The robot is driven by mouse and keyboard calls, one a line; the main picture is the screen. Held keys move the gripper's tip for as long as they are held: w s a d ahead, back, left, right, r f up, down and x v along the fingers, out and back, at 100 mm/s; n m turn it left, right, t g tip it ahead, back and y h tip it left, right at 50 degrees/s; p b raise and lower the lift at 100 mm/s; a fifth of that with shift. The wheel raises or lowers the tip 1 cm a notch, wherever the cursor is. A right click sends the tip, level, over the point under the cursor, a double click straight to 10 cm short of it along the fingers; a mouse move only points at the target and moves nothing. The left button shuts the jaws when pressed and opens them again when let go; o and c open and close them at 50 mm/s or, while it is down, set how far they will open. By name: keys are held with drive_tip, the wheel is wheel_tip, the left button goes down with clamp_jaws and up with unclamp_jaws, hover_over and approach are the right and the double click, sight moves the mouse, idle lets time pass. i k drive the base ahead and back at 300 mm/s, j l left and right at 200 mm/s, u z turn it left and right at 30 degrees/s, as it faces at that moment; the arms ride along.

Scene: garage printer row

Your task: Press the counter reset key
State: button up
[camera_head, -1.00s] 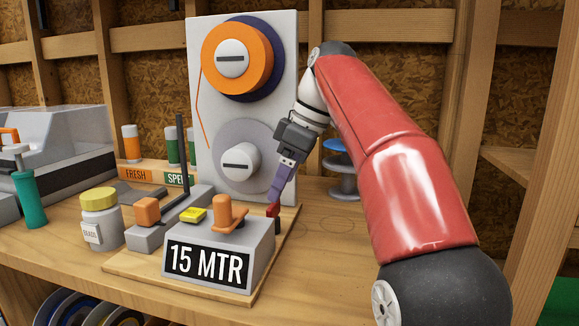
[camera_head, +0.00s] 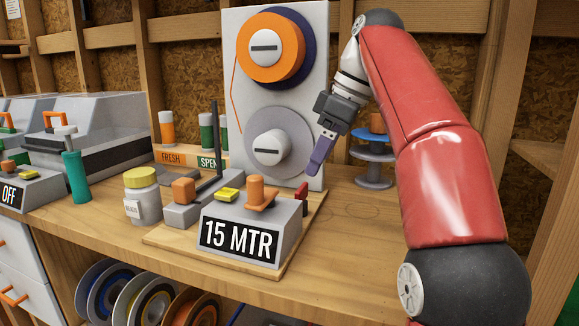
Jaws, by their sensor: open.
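The grey counter box (camera_head: 288,236) has a black plate reading "15 MTR". On its top are a yellow key (camera_head: 227,195) and an orange lever-like knob (camera_head: 257,192). A small red key (camera_head: 302,190) stands at the box's right back corner. No lettering shows which one is the reset key. My gripper (camera_head: 317,167) points down, just above and to the right of the red key, apart from it in the picture. Its purple fingers overlap from this angle. Nothing shows between them.
The box sits on a wooden base (camera_head: 205,249) before a white panel (camera_head: 288,25) with an orange spool (camera_head: 285,48). A yellow-lidded jar (camera_head: 142,205) and green-handled tool (camera_head: 75,175) are left. A blue-grey spool stand (camera_head: 373,160) is behind. Bench right of the box is clear.

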sight(227, 194)
drive_tip(key=k, duration=0.9)
